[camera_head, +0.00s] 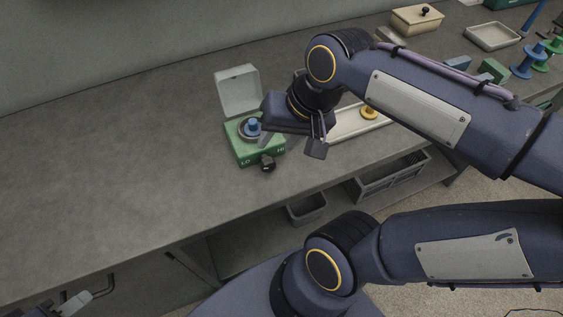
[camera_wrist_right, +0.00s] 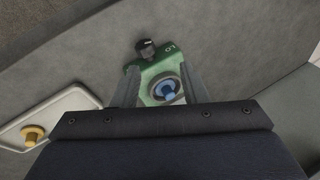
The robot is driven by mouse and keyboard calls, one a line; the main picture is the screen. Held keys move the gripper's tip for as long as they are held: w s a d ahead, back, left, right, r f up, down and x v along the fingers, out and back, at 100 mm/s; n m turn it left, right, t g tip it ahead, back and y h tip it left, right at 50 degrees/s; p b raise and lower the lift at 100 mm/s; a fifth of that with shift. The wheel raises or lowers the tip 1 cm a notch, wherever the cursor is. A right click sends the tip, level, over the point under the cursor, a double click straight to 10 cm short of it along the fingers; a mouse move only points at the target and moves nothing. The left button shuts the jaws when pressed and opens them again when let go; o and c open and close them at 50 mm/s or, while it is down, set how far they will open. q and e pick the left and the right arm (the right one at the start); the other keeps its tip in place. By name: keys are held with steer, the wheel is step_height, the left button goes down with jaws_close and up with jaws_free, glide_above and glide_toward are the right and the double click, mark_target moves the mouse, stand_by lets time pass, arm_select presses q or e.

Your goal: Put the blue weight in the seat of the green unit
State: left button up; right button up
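The green unit (camera_head: 250,152) stands on the bench with its pale lid (camera_head: 238,90) raised and "LO" and "HI" on its front. The blue weight (camera_head: 253,124) stands upright in the round grey seat on its top; it also shows in the right wrist view (camera_wrist_right: 165,91). I cannot tell whether it is fully down. My right gripper (camera_head: 298,138) is just right of the unit. In the right wrist view its fingers (camera_wrist_right: 160,74) are apart, with the unit and weight showing beyond and between them. What seems to be my left gripper (camera_head: 82,298) is at the lower left corner, partly cut off.
A black knob (camera_head: 267,162) sits at the unit's front. A white tray (camera_head: 345,127) holding a yellow weight (camera_head: 369,111) lies to the right, partly behind my arm. A beige box (camera_head: 416,20), another tray (camera_head: 492,37) and spools are farther right. The bench left of the unit is clear.

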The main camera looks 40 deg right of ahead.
steer(key=s+f+n, duration=0.1)
steer(key=s+a+f+n+t, duration=0.1)
steer(key=s+a+f+n+y+p, duration=0.1)
steer(key=s+n, duration=0.1)
steer(key=shift+a+f+t, duration=0.15)
steer(key=shift+t, duration=0.25)
steer(key=shift+c, duration=0.3)
stand_by(0.6)
